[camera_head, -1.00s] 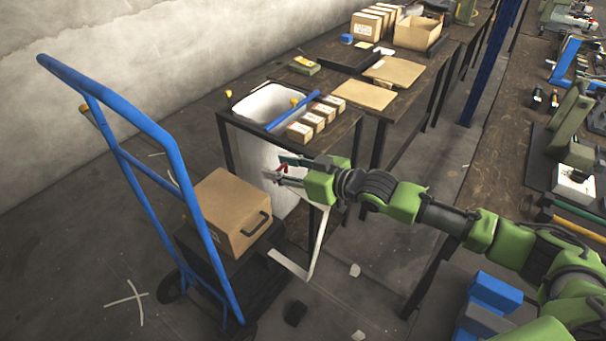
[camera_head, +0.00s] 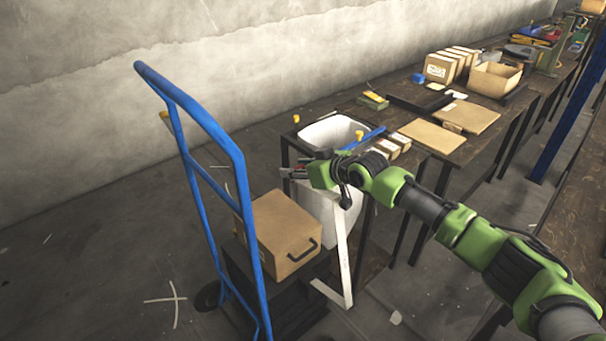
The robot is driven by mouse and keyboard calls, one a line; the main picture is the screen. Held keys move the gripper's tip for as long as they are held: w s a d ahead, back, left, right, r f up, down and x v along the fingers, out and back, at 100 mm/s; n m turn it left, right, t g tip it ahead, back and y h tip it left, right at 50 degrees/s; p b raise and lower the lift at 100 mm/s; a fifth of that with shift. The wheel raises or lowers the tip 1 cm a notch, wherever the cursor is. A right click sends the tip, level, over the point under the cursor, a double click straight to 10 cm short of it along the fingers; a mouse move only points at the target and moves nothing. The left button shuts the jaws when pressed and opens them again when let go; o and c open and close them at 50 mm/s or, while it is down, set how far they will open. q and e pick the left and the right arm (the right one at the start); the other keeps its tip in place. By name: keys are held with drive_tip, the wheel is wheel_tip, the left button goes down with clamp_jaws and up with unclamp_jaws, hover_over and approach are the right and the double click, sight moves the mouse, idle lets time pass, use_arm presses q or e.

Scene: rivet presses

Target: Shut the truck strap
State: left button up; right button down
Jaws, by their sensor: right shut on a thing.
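The blue hand truck (camera_head: 205,120) stands at the left with a brown box (camera_head: 285,232) on its dark base plate. The white strap (camera_head: 343,262) rises from the truck's base, at the right of the box, up to my right gripper (camera_head: 290,178). The right gripper is shut, with the strap's upper end at it; its fingers are small and partly hidden, so the exact grip is hard to see. It is above and just beyond the box, in front of the white bin. My left gripper is not in view.
A white bin (camera_head: 322,209) stands in a dark frame behind the gripper. Work tables with small cartons (camera_head: 398,140), flat cardboard (camera_head: 432,136) and an open box (camera_head: 494,78) run along the right.

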drive_tip(key=shift+a+f, duration=0.15)
drive_tip(key=shift+a, duration=0.05)
drive_tip(key=c, duration=1.6)
unclamp_jaws()
drive_tip(key=shift+s+d+r, duration=0.25)
drive_tip(key=shift+s+d, duration=0.05)
wheel_tip(320, 180, up, 5)
hover_over(323, 192)
drive_tip(key=shift+r, duration=0.15)
